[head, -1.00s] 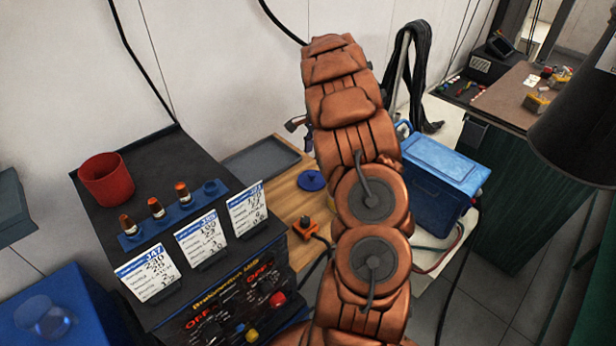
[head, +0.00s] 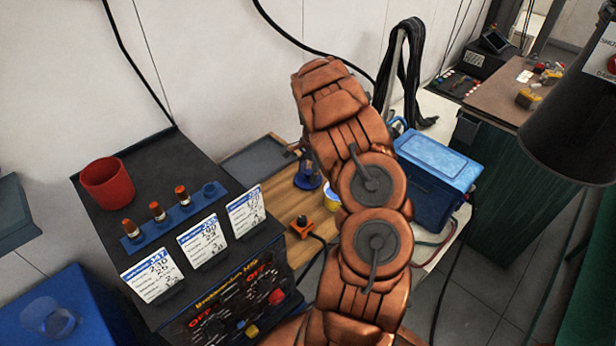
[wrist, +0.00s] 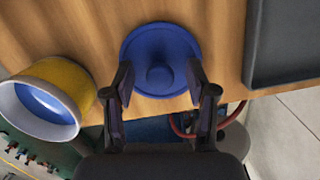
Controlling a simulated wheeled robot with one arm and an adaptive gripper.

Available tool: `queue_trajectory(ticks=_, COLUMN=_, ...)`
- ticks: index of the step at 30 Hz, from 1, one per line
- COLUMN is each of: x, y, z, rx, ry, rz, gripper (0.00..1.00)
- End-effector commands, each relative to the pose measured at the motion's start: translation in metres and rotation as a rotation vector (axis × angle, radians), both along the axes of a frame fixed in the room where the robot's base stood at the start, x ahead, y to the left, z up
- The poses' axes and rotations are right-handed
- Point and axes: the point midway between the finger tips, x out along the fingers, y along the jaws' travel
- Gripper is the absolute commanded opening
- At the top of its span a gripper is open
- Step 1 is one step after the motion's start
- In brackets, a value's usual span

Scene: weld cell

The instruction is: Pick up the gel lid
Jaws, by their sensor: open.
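The gel lid is a round blue disc with a raised knob in its middle. In the wrist view the gel lid (wrist: 160,62) lies on the wooden bench top. My gripper (wrist: 160,82) is open over it, with one finger at each side of the knob, near the lid's left and right rim. I cannot tell whether the fingers touch the lid. In the head view the gel lid (head: 307,181) shows in part beside my arm, with my gripper (head: 308,165) just above it and mostly hidden.
A yellow pot (wrist: 62,85) with a white rim and blue inside stands left of the lid in the wrist view. A dark grey tray (wrist: 285,45) lies to the right. A black and orange button box (head: 303,226) sits on the bench near the black machine (head: 150,190).

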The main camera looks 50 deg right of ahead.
Motion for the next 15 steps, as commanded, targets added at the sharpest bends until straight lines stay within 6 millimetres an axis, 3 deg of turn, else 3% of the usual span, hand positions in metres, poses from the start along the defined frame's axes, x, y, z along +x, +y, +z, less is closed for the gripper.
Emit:
queue_trajectory(ticks=4, x=0.0001, y=-0.0002, z=0.0001, rx=0.0, ry=-0.001, rz=0.0, gripper=0.56)
queue_trajectory(ticks=15, x=0.0, y=-0.0003, z=0.0002, rx=-0.001, ry=-0.001, rz=0.0, gripper=0.17)
